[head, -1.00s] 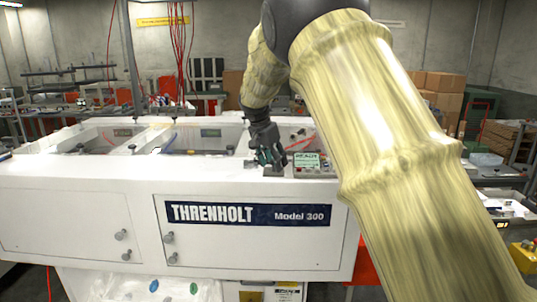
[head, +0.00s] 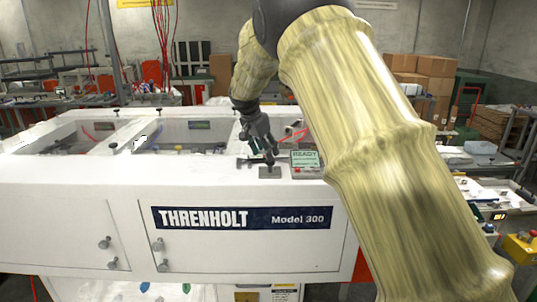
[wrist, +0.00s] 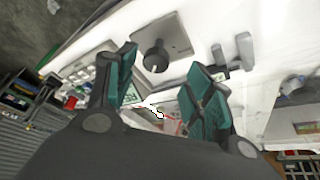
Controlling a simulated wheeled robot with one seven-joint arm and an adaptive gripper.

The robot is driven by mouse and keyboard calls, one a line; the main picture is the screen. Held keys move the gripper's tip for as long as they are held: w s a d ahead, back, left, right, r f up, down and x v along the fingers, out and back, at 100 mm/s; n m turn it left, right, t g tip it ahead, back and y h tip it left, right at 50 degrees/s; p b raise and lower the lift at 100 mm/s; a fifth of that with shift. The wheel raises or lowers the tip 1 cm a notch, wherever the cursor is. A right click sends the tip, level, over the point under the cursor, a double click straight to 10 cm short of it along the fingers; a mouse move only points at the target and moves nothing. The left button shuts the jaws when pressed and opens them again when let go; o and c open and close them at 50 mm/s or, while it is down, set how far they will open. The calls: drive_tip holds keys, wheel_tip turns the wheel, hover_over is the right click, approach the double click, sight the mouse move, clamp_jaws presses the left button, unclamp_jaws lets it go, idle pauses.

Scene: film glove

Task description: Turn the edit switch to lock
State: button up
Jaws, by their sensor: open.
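A round dark knob (wrist: 156,56) stands on a grey plate (wrist: 176,36) on the white machine top. I take it for the edit switch; its lettering and setting are not readable. In the head view the grey plate (head: 271,172) lies near the machine's front edge, just left of the display panel. My gripper (head: 266,157) hangs just above the plate, largely hiding the knob there. In the wrist view my gripper (wrist: 163,64) is open, its teal-padded fingers apart. The knob shows beyond the gap between the fingertips, with no clear contact.
The READY display panel (head: 306,160) stands right of the plate. A small grey bracket (wrist: 245,48) sits close to the right finger in the wrist view. Open wells (head: 190,135) lie left in the machine top. The white front strip of the top is mostly clear.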

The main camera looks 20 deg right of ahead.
sight(270, 166)
drive_tip(key=shift+d+f, duration=0.35)
drive_tip(key=shift+f, duration=0.2)
drive_tip(key=shift+s+d+f+p, duration=0.1)
drive_tip(key=shift+d+f+p, duration=0.25)
drive_tip(key=shift+f+p, duration=0.2)
drive_tip(key=shift+w+d+f, duration=0.15)
drive_tip(key=shift+w+f, duration=0.1)
drive_tip(key=shift+f, duration=0.4)
drive_tip(key=shift+s+r, duration=0.1)
drive_tip(key=shift+c, duration=1.1)
drive_tip(key=c, duration=0.8)
